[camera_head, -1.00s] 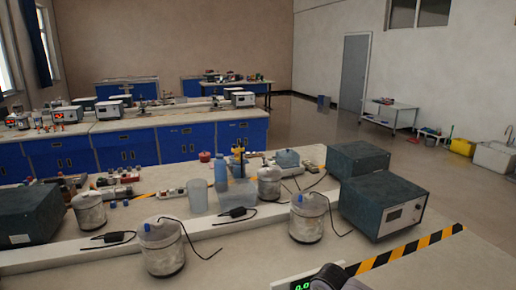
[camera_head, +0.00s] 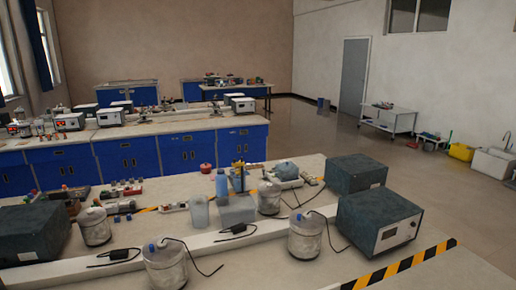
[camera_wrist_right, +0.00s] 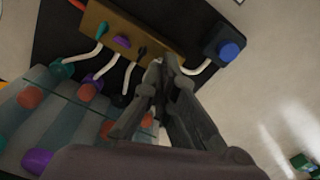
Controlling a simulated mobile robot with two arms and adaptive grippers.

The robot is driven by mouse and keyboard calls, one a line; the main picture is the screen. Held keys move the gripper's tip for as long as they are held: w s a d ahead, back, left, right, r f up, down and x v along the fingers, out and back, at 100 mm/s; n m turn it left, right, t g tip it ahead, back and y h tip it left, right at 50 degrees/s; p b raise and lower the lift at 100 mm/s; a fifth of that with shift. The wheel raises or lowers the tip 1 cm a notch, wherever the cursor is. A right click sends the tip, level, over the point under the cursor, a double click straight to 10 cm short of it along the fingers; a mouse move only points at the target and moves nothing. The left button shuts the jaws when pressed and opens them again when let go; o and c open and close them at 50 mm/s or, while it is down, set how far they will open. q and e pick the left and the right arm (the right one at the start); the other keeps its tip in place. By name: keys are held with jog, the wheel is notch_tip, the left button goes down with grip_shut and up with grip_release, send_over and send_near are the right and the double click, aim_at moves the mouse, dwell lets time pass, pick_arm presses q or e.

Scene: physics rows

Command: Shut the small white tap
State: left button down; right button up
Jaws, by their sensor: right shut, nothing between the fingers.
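In the right wrist view, a tan block (camera_wrist_right: 135,28) carries a row of small coloured taps, among them an orange one (camera_wrist_right: 105,5), a purple one (camera_wrist_right: 122,41) and a black one (camera_wrist_right: 142,52). Curved white tubes (camera_wrist_right: 197,69) come out near them. My right gripper (camera_wrist_right: 166,66) is shut and empty, its fingertips close to the end of this row. A small pale spot shows beside the fingertips; I cannot tell whether it is the white tap. The fingers hide that part, and I cannot tell whether they touch anything. Neither gripper shows in the head view.
A dark box with a blue knob (camera_wrist_right: 229,50) stands right of the block. Clear bottles with coloured caps (camera_wrist_right: 30,97) fill the lower left. In the head view, the bench holds metal pots (camera_head: 305,238) and dark instrument boxes (camera_head: 380,222). Pale surface right of the fingers is mostly clear.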

jog(key=shift+o, duration=1.1)
notch_tip(320, 180, up, 3)
jog(key=p, duration=0.2)
jog(key=shift+f+p, duration=0.1)
jog(key=shift+p, duration=0.25)
jog(key=shift+r+p, duration=0.6)
jog(key=shift+r, duration=0.35)
notch_tip(320, 180, up, 2)
jog(key=shift+r, duration=0.2)
